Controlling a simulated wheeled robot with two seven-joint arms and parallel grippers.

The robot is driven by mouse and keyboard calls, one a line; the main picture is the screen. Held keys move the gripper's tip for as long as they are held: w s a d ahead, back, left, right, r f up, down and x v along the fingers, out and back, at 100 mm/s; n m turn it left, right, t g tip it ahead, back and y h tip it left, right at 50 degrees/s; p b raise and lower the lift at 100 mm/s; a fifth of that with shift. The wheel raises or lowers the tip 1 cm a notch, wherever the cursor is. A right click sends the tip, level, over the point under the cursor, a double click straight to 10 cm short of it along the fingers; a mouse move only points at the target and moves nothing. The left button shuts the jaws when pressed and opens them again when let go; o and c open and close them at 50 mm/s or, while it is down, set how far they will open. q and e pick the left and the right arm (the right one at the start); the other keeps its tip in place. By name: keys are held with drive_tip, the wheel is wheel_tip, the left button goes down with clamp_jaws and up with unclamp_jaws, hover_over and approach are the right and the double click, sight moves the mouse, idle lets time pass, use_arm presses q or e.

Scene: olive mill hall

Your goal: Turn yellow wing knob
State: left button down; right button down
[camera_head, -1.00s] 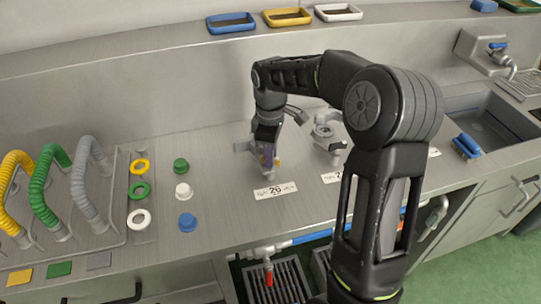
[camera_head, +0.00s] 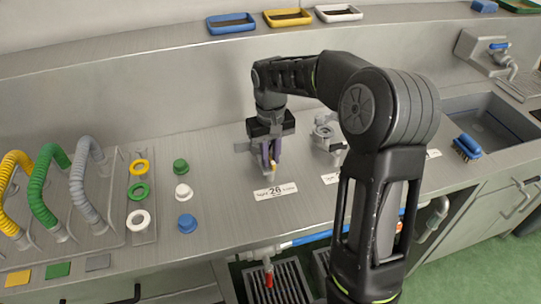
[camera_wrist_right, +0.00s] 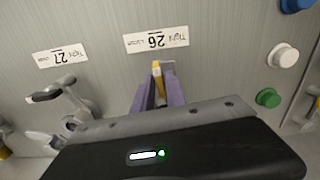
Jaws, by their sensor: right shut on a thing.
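The yellow wing knob (camera_wrist_right: 157,68) shows between the purple fingertips in the right wrist view, just by the label marked 26. In the head view only a small yellow bit of the knob (camera_head: 273,164) shows below the fingers. My right gripper (camera_head: 268,160) points down at the counter behind the label 26 (camera_head: 275,191); it also shows in the right wrist view (camera_wrist_right: 160,85). It is shut on the knob. The gripper hides most of the knob and its fitting. My left gripper is not in view.
A second metal fitting (camera_head: 326,134) stands close to the right of my gripper, by label 27 (camera_wrist_right: 60,55). Green, white and blue caps (camera_head: 186,221) stand to the left. Hoses (camera_head: 42,200) rise at the far left. A sink (camera_head: 492,121) with a brush (camera_head: 466,147) is at the right.

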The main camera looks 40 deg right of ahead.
drive_tip(key=m, duration=0.5)
drive_tip(key=shift+m, duration=0.3)
drive_tip(key=m, duration=0.4)
drive_tip(key=shift+r+p, duration=0.1)
drive_tip(key=shift+p, duration=0.2)
drive_tip(key=m, duration=0.5)
drive_tip(key=shift+p, duration=0.4)
drive_tip(key=m+p, duration=0.1)
drive_tip(key=m, duration=0.3)
drive_tip(key=shift+m, duration=0.3)
drive_tip(key=c, duration=1.5)
unclamp_jaws()
